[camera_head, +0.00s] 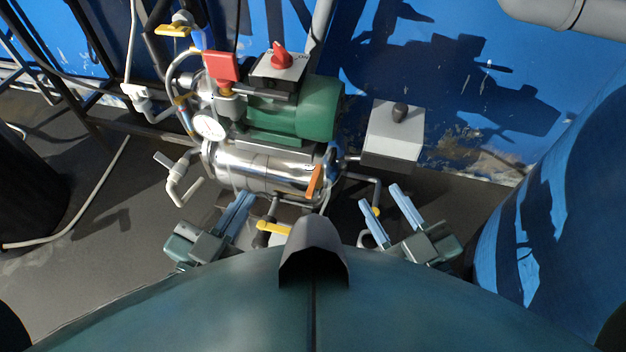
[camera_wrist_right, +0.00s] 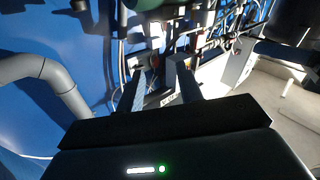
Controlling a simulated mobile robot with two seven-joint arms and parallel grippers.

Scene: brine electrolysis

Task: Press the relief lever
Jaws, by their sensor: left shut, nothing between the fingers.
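A green and steel pump unit stands ahead of my grippers. It carries several levers, and I cannot tell which is the relief lever: an orange lever (camera_head: 314,182) on the steel tank's right end, a yellow lever (camera_head: 272,229) low in front, a yellow lever (camera_head: 172,30) at the upper left and a grey lever (camera_head: 163,160) at the left. My left gripper (camera_head: 243,200) is shut and empty, below the tank's left part. My right gripper (camera_head: 380,198) is open and empty, below and right of the orange lever; its spread fingers also show in the right wrist view (camera_wrist_right: 158,90).
A grey box with a dark knob (camera_head: 393,138) stands right of the pump. A red switch (camera_head: 281,56) and a gauge (camera_head: 209,127) are on the unit. A large blue tank (camera_head: 560,200) bounds the right side. Bare floor (camera_head: 100,230) lies at the left.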

